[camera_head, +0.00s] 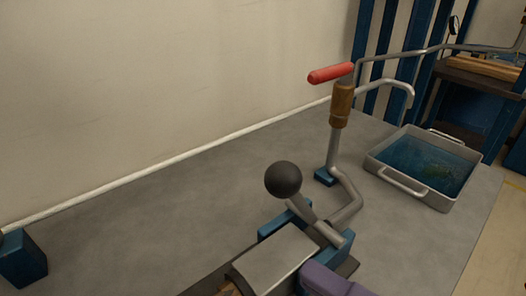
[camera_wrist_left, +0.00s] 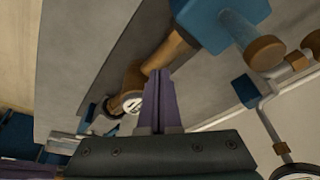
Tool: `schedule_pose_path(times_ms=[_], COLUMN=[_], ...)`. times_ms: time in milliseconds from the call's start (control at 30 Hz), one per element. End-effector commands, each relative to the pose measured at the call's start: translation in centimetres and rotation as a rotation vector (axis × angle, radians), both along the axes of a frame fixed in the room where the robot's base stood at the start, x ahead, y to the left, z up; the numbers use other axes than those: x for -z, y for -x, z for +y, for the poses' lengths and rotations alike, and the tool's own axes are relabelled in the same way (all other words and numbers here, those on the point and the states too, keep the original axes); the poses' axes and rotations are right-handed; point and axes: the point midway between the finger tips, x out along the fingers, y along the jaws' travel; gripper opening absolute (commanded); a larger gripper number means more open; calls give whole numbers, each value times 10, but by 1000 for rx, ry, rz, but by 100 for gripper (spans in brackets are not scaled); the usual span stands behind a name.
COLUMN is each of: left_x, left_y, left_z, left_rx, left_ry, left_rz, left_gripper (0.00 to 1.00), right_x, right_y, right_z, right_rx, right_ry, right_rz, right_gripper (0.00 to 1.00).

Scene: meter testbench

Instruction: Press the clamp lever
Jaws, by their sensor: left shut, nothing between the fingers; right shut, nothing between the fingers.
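The clamp lever, a grey bar with a black ball knob (camera_head: 283,179), rises at a tilt from a blue clamp bracket (camera_head: 296,212) in the head view. A grey metal block (camera_head: 276,259) sits in front of it. My right gripper (camera_head: 325,279) shows only as a purple part at the bottom edge, shut, just right of the block and below the knob; nothing touches the knob. In the left wrist view my left gripper (camera_wrist_left: 160,84) is shut and empty, its purple fingers close to brass pipe fittings (camera_wrist_left: 132,78). A blue body (camera_wrist_left: 215,22) is beyond.
A red-handled valve (camera_head: 331,73) stands on a bent pipe behind the clamp. A metal tray of water (camera_head: 425,163) is at the right. A blue block (camera_head: 22,259) sits at the far left. The grey bench (camera_head: 150,225) between is clear.

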Motion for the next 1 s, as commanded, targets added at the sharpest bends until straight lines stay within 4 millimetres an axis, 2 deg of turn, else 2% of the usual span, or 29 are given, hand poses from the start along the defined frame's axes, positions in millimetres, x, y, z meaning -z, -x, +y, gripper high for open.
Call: schedule_pose_path(times_ms=[167, 567, 733, 1000], left_x=[-5, -16, -23, -25], left_y=[0, 0, 0, 0], left_z=[0, 0, 0, 0], left_rx=[0, 0, 1, 1], left_ry=[0, -1, -1, -1], left_rz=[0, 0, 0, 0], left_gripper=[0, 0, 0, 0], right_x=[-2, 0, -2, -3], right_y=[-13, -70, -80, -86], right_z=[13, 74, 49, 37], right_rx=[3, 1, 2, 1], right_ry=[-2, -4, 2, -1], right_rz=[-2, -2, 2, 1], right_gripper=[0, 0, 0, 0])
